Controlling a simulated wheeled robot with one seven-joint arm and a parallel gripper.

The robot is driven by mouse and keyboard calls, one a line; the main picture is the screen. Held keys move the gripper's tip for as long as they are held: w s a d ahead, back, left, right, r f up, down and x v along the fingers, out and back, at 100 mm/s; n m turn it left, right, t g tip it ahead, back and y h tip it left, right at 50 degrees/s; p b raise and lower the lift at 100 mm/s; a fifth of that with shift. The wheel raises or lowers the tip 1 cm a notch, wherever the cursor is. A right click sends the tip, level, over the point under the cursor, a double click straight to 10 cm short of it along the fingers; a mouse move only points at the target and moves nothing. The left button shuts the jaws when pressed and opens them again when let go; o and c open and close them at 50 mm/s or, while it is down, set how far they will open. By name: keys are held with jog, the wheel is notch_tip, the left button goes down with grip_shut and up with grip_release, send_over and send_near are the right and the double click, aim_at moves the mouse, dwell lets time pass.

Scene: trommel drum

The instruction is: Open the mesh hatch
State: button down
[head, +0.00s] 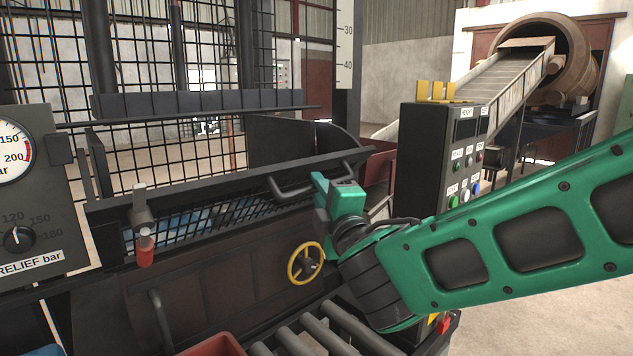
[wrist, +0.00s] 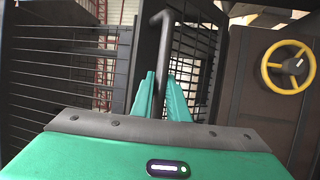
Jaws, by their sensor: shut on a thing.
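The mesh hatch (head: 230,212) is a dark, low barred panel along the front of the press, sloping in the head view. Its dark bar handle (head: 283,191) stands out from its upper edge at the right. In the wrist view the handle (wrist: 164,40) runs down between my fingers, with the hatch bars (wrist: 199,50) beside it. My green gripper (wrist: 161,95) is shut on the handle; in the head view my gripper (head: 322,185) is at the handle's right end. The fingertips are partly hidden in the head view.
A yellow handwheel (head: 305,263) sits on the brown front below the hatch. A control box (head: 440,155) with buttons stands right of my gripper. A gauge panel (head: 35,190) is at the left. Rollers (head: 320,330) lie below, beside a red bin (head: 213,346).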

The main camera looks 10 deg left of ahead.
jog(key=shift+w+d+f+h, duration=0.1)
jog(key=shift+w+f+h, duration=0.05)
jog(key=shift+f+h, duration=0.2)
jog(key=c, duration=2.2)
grip_release()
jog(key=o, duration=0.5)
jog(key=shift+w+f, duration=0.1)
jog(key=shift+w, duration=0.05)
jog(key=shift+c, duration=0.2)
jog(key=shift+r, duration=0.25)
jog(key=shift+s+a+r, duration=0.1)
jog(key=shift+s+a, duration=0.1)
jog(key=v, duration=1)
jog(key=shift+d+f, duration=0.3)
jog(key=shift+d, duration=0.1)
jog(key=shift+s, duration=0.15)
